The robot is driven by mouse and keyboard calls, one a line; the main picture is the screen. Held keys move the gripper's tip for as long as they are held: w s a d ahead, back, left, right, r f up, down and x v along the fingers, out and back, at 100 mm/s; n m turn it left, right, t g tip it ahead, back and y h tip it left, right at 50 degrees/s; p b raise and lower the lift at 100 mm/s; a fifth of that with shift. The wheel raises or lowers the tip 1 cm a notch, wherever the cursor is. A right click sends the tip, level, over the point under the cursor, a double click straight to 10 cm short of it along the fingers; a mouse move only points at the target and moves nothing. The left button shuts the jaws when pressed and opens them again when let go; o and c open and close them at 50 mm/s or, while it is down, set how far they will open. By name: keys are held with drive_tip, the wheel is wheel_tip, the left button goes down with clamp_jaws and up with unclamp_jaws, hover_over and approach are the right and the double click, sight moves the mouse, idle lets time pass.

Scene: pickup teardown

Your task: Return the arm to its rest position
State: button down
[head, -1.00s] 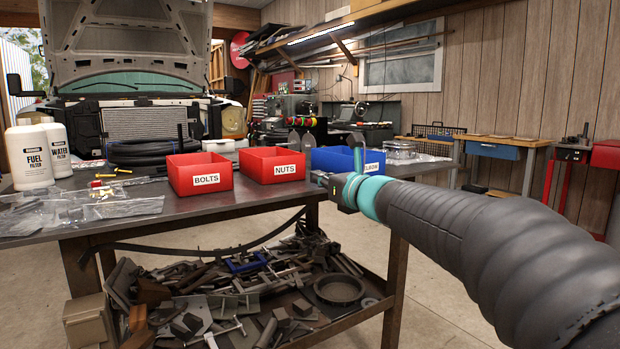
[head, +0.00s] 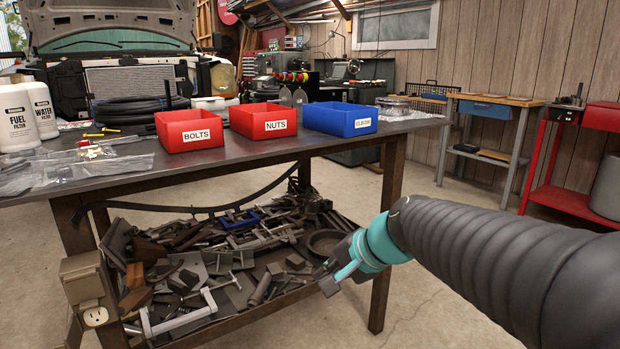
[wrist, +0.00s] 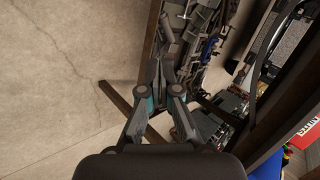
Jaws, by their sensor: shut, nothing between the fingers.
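My arm comes in from the right of the head view and ends in my gripper (head: 333,277), below the table top, in front of the table's front right leg. In the wrist view my gripper (wrist: 161,65) points down with its two fingers together and nothing between them. On the table stand the red BOLTS bin (head: 190,132), the red NUTS bin (head: 264,123) and the blue ELBOW bin (head: 341,121). My gripper is well below and in front of the bins, apart from them.
The table (head: 300,146) has a lower shelf crowded with metal scrap (head: 220,255), close behind my gripper. White filter bottles (head: 18,118) and plastic bags (head: 80,166) are at the table's left.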

drive_tip(key=s+d+f+n+h, duration=0.3)
drive_tip(key=s+d, duration=0.3)
drive_tip(key=s, duration=0.3)
drive_tip(key=s+d+f+n+h, duration=0.3)
drive_tip(key=s+d, duration=0.3)
drive_tip(key=s, duration=0.4)
drive_tip(key=shift+s+d+f+n, duration=0.2)
drive_tip(key=shift+d+n, duration=0.2)
drive_tip(key=shift+n, duration=0.3)
